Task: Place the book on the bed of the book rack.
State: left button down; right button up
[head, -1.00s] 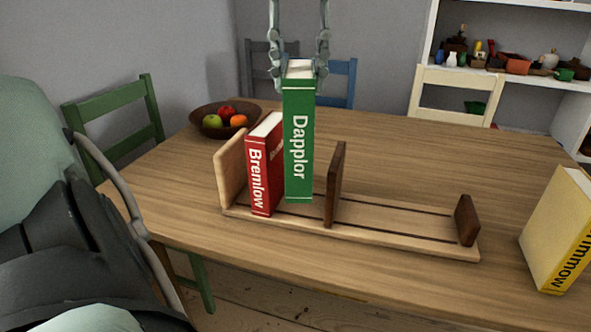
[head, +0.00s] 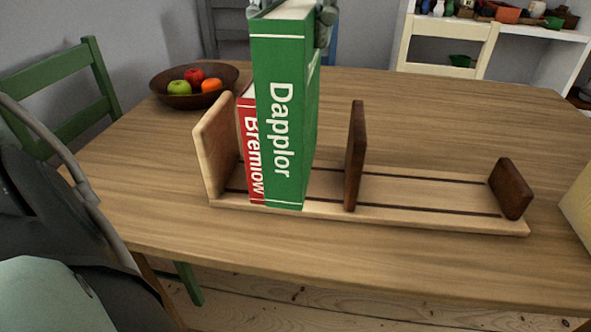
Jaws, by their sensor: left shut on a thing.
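The green Dapplor book (head: 280,115) is upright over the left section of the wooden book rack (head: 430,215). My left gripper (head: 290,14) is shut on its top end, mostly cut off by the picture's top edge. The book's lower end shows near the rack's front edge; I cannot tell whether it touches the bed. The red Bremlow book (head: 254,155) stands in the rack just left of it, partly hidden behind it. A gap shows between the green book and the dark middle divider (head: 355,155). My right gripper is not in view.
The light end panel (head: 214,148) closes the rack's left side and a small dark end block (head: 511,188) its right. The section right of the divider is empty. A yellow book (head: 579,205) is at the right edge. A fruit bowl (head: 175,95) stands behind left.

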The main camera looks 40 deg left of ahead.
pick_arm(q)
jog(key=shift+w+f, duration=0.15)
jog(key=w+a+f, duration=0.3)
jog(key=w+f, duration=0.7)
jog(key=shift+w+a+f+p, duration=0.15)
jog(key=shift+w+f+p, duration=0.2)
jog(key=shift+p, duration=0.05)
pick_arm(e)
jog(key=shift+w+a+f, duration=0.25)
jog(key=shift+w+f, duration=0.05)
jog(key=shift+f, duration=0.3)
pick_arm(q)
jog(key=shift+f, duration=0.1)
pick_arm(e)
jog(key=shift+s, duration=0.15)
